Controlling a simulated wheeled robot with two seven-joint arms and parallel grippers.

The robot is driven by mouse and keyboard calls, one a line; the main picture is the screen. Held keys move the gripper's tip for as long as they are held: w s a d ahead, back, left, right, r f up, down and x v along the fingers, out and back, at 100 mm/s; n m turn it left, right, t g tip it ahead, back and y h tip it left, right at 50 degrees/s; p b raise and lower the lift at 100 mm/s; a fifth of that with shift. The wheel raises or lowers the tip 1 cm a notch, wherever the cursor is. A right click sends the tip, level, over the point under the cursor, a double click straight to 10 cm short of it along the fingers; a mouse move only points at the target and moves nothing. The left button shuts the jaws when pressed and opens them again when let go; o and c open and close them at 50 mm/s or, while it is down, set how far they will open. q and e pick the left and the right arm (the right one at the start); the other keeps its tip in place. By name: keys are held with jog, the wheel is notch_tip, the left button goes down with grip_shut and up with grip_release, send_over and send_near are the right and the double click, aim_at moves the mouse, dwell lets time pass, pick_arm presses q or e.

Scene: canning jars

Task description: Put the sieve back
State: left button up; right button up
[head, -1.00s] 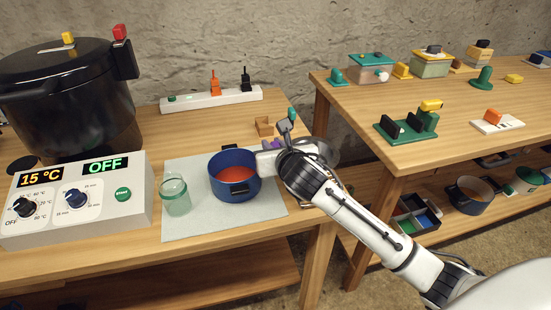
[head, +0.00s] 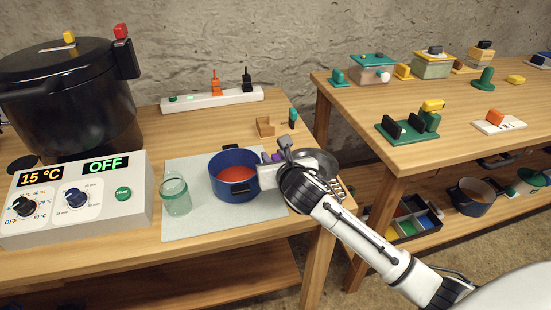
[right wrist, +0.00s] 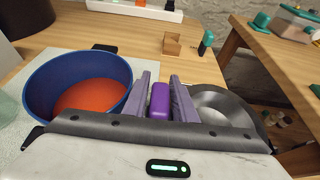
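The sieve (head: 320,160) looks like a round grey metal bowl with a purple grip. It is right of the blue pot, partly hidden by my right arm. In the right wrist view its grey bowl (right wrist: 218,108) shows to the right of the fingers. My right gripper (head: 272,162) is beside the pot's right side. Its fingers (right wrist: 162,95) close on both sides of the purple grip (right wrist: 160,101). The join between grip and bowl is hidden. My left gripper is not in view.
The blue pot (head: 234,190) with red contents and a glass jar (head: 175,193) stand on a pale mat (head: 190,226). A small wooden holder (head: 265,128) and a teal-topped item (head: 293,117) stand behind. A slotted rack (head: 339,189) is at the table's right edge.

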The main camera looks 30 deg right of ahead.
jog(key=p+v, duration=0.1)
jog(key=v, duration=1.1)
jog(key=shift+r, duration=0.1)
jog(key=s+f+m, duration=0.1)
jog(key=m, duration=0.1)
jog(key=s+f+m+g, duration=0.1)
jog(key=s+f+m, duration=0.1)
jog(key=s+a+f+m, duration=0.1)
jog(key=f+m, duration=0.1)
jog(key=shift+s+m+g, duration=0.25)
jog(key=shift+m+g, duration=0.05)
jog(key=shift+g, duration=0.1)
jog(key=s+a+f+m+g+y, duration=0.2)
jog(key=s+f+m+g, duration=0.25)
jog(key=s+m, duration=0.65)
jog(key=s+a+f+m+g+y, duration=0.1)
jog(key=s+a+f+m+g, duration=0.15)
jog(key=s+f+m, duration=0.65)
jog(key=w+a+f+m+t+y, duration=0.2)
jog(key=a+f+m+t, duration=0.2)
jog(key=f, duration=0.5)
jog(key=shift+w+a+f+m, duration=0.3)
jog(key=shift+a+f+m, duration=0.1)
jog(key=shift+a, duration=0.05)
